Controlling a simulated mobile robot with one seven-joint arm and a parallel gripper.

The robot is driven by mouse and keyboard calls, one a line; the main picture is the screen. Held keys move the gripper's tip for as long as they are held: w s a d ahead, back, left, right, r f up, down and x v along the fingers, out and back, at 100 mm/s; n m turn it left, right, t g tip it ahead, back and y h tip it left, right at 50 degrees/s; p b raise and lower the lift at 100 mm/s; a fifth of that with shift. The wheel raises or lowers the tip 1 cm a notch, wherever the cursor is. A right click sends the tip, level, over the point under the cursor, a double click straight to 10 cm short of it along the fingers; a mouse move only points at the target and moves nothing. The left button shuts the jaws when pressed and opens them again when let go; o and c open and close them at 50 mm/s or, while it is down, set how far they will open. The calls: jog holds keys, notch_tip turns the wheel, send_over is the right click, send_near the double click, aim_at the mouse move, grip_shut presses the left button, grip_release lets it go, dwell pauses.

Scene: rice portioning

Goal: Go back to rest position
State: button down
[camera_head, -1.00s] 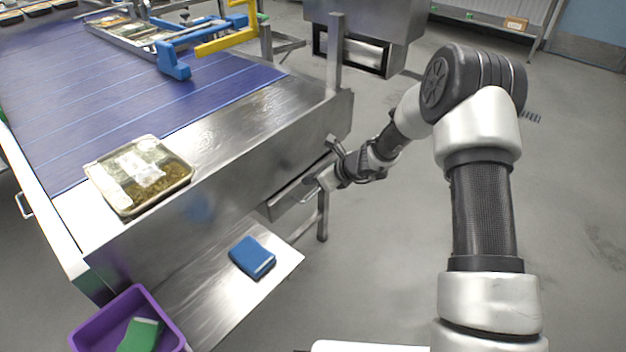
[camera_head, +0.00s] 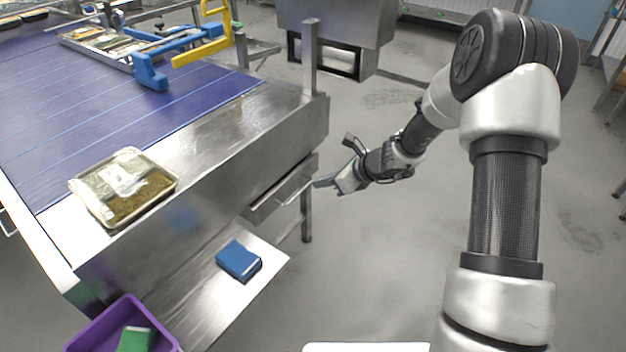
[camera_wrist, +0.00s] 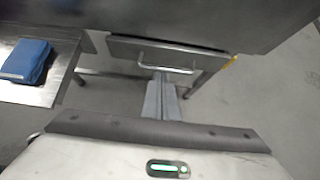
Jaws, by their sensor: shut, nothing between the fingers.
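My gripper (camera_head: 324,183) is shut and empty. In the head view it hangs in the air beside the right end of the steel conveyor table, at the height of a drawer (camera_head: 283,190) with a bar handle. In the wrist view the closed fingers (camera_wrist: 161,98) point toward the drawer front (camera_wrist: 165,53) and overlap the area just below its handle (camera_wrist: 168,66). I cannot tell from this view how far they are from the handle, but the head view shows a gap. My arm reaches in from the right.
The conveyor table (camera_head: 215,150) carries a food tray (camera_head: 110,215) at its near end. A blue pack (camera_head: 238,261) lies on a lower steel shelf (camera_head: 196,318). A purple bin (camera_head: 95,335) holds a green item (camera_head: 135,340). A steel machine (camera_head: 345,25) stands behind. Grey floor on the right is open.

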jog(key=s+r+n+g+h, duration=0.1)
jog(key=s+r+n, duration=0.5)
jog(key=r, duration=0.3)
jog(key=s+r+n+h, duration=0.1)
jog(key=s+r+n, duration=0.5)
jog(key=r, duration=0.3)
jog(key=s+d+r+n+t+h, duration=0.1)
jog(key=s+d+r+n+h, duration=0.25)
jog(key=s+d+n, duration=0.45)
jog(key=s+d+r+n+h, duration=0.3)
jog(key=s+d+r+n, duration=0.2)
jog(key=s, duration=0.8)
notch_tip(320, 180, up, 21)
jog(key=p, duration=2)
jog(key=shift+w+p, duration=0.15)
jog(key=shift+p, duration=0.2)
jog(key=shift+a+y, duration=0.1)
jog(key=shift+y, duration=0.15)
